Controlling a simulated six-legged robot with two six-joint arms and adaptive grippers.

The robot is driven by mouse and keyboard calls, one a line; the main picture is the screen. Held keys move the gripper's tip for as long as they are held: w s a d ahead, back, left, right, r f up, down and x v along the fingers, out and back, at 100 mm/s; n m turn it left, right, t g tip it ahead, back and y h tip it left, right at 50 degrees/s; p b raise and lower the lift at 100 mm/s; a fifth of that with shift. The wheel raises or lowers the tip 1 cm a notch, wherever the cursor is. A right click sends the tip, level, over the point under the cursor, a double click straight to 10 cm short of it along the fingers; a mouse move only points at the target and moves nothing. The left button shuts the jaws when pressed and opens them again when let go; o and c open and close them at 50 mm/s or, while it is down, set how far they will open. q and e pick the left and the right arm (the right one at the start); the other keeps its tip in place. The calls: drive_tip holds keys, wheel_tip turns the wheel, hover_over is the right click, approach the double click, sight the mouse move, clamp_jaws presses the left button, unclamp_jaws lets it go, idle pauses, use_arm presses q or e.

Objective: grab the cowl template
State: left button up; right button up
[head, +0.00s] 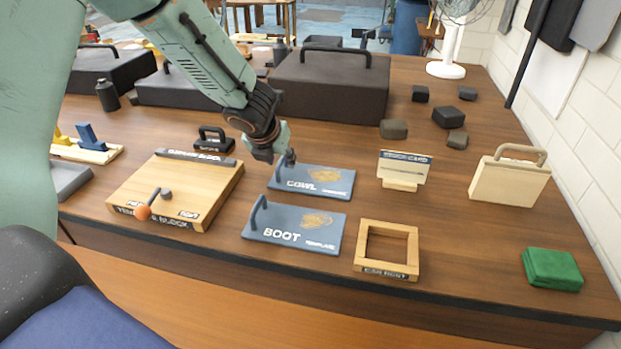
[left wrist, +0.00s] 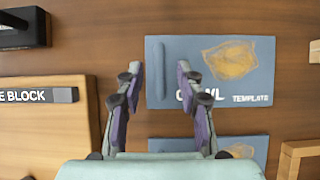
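The cowl template (head: 322,182) is a flat blue-grey plate with an upright handle on its left edge and an orange-brown shape on it. It lies on the wooden table, behind the boot template (head: 297,229), a similar plate. My left gripper (head: 275,160) is above the left end of the cowl template. In the left wrist view my left gripper (left wrist: 158,75) is open and empty, its fingers either side of the handle end of the cowl template (left wrist: 225,88). The fingers look above the plate, not closed on it. My right gripper is not in view.
A wooden block board (head: 180,185) with an orange knob stands left of the templates. A square wooden frame (head: 387,229) and a small card stand (head: 403,170) are to the right. A large dark case (head: 330,85) stands behind.

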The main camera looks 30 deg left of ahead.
use_arm(q)
drive_tip(key=x, duration=0.2)
drive_tip(key=shift+w+d+f, duration=0.1)
drive_tip(key=shift+w+f, duration=0.1)
drive_tip(key=shift+w, duration=0.1)
drive_tip(key=shift+s+a+r, duration=0.2)
drive_tip(key=shift+s+r, duration=0.1)
drive_tip(key=shift+s, duration=0.25)
drive_tip(key=shift+w+d+f, duration=0.15)
drive_tip(key=shift+w+f, duration=0.15)
drive_tip(key=shift+w, duration=0.25)
drive_tip(key=c, duration=0.5)
drive_tip(key=shift+s+r, duration=0.25)
drive_tip(key=shift+s, duration=0.15)
clamp_jaws()
drive_tip(key=shift+w+f, duration=0.15)
drive_tip(key=shift+w, duration=0.2)
drive_tip(key=shift+s, duration=0.15)
